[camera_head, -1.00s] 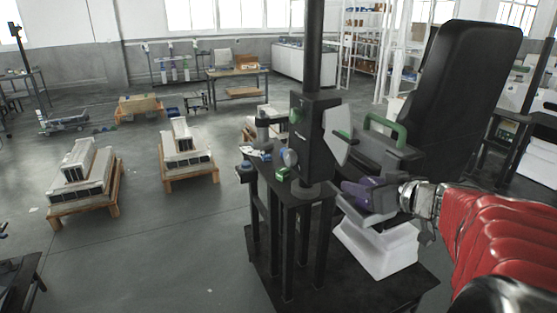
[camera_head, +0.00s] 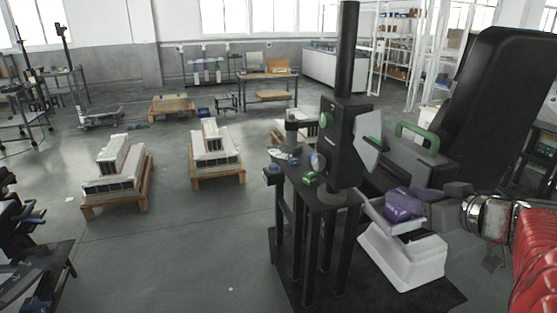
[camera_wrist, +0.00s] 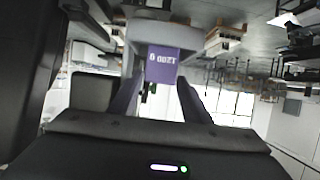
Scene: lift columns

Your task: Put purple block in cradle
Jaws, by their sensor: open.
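The purple block (camera_head: 403,206) sits in a light grey cradle (camera_head: 378,211) on the column stand in the head view. In the wrist view the block (camera_wrist: 172,66) shows a face with white lettering, under the grey rim of the cradle (camera_wrist: 165,33). My gripper (camera_head: 436,204) is just right of the block in the head view. In the wrist view its two purple-grey fingers (camera_wrist: 160,88) are spread apart, with the block beyond and between their tips. I cannot tell whether a finger still touches the block, or how fully it is seated.
A black post (camera_head: 347,60) rises left of the cradle, and a large black panel (camera_head: 500,105) stands behind my arm. A white base (camera_head: 405,262) is under the cradle. Pallets with stacked units (camera_head: 118,165) stand on the left; floor between them and the stand is clear.

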